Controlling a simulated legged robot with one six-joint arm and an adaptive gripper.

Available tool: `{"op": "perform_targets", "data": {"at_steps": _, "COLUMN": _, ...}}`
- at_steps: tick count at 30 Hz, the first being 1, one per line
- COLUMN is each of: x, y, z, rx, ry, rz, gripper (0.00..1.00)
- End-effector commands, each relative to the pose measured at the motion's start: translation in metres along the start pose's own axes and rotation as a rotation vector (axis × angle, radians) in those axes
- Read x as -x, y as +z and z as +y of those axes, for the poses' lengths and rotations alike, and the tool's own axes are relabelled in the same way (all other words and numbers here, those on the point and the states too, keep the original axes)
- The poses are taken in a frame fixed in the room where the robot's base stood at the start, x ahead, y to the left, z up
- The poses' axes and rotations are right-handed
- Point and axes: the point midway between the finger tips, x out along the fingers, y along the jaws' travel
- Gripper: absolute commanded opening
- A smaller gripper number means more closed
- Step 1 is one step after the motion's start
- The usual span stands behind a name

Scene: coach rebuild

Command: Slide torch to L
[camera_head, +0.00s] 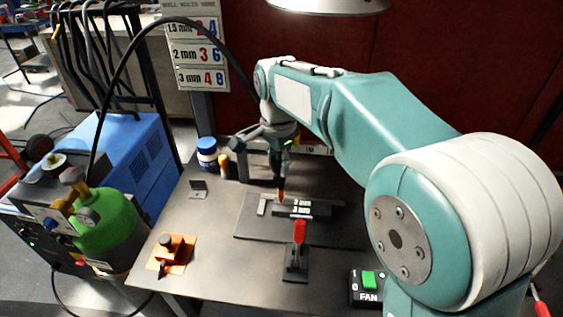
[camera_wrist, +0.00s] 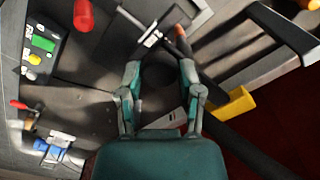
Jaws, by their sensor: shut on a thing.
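The torch has an orange tip (camera_head: 281,193) and a dark body, with a black cable (camera_head: 125,45) arching left to the blue machine. My gripper (camera_head: 280,145) is shut on the torch, which points down at the dark plate (camera_head: 250,222) on the bench. In the wrist view the orange tip (camera_wrist: 181,32) shows beyond my gripper (camera_wrist: 160,70), and the dark torch body runs past the right finger. A black block (camera_head: 303,208) marked 2 mm and 3 mm lies on the plate just right of the tip. I cannot make out a letter L.
A red-handled clamp (camera_head: 300,232) stands at the plate's front edge. An orange fixture (camera_head: 172,252), a blue-capped bottle (camera_head: 207,152) and a fan switch (camera_head: 368,282) are on the bench. A green cylinder (camera_head: 105,225) stands left. Bare bench lies left of the plate.

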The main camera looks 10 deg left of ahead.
Motion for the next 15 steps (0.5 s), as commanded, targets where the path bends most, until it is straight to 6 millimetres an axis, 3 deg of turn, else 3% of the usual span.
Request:
{"op": "perform_targets", "data": {"at_steps": 2, "x": -0.0034, "y": -0.0002, "z": 0.0009, "rx": 0.000, "ry": 0.007, "rz": -0.002, "gripper": 0.00}}
{"op": "perform_targets", "data": {"at_steps": 3, "x": -0.0033, "y": -0.0002, "z": 0.0009, "rx": 0.000, "ry": 0.007, "rz": -0.002, "gripper": 0.65}}
{"op": "perform_targets", "data": {"at_steps": 4, "x": -0.0031, "y": -0.0003, "z": 0.0009, "rx": 0.000, "ry": 0.007, "rz": -0.002, "gripper": 0.79}}
{"op": "perform_targets", "data": {"at_steps": 15, "x": -0.0007, "y": -0.0009, "z": 0.0011, "rx": 0.000, "ry": 0.002, "rz": -0.001, "gripper": 0.81}}
